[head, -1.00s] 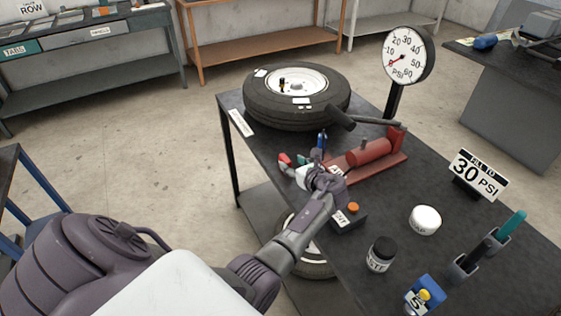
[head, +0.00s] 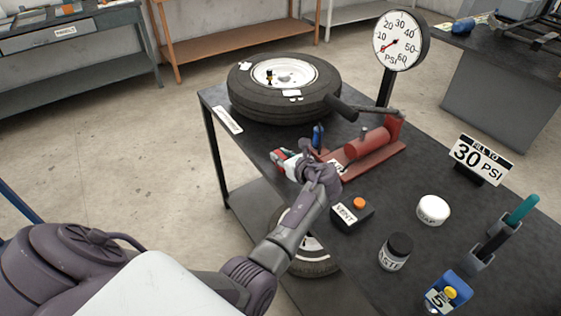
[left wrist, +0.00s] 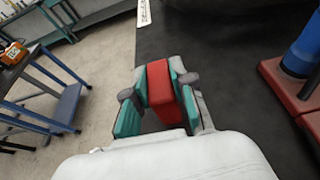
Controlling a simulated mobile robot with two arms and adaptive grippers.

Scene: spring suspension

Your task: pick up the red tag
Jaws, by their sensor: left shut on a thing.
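The red tag (left wrist: 160,84) is a small red block between the teal-padded fingers of my left gripper (left wrist: 158,98) in the left wrist view. The fingers are shut on it from both sides. In the head view, my left gripper (head: 283,160) is near the left edge of the dark table (head: 300,205), and a bit of the red tag (head: 277,156) shows at its tip. I cannot tell whether the tag touches the table. My right gripper is not in view.
A tire (head: 285,88) lies behind the gripper. A red pump (head: 366,146) with a black-gripped lever is close on its right. A vent box (head: 352,214), paste jar (head: 395,251), white-lidded jar (head: 433,210) and gauge (head: 400,41) stand farther right.

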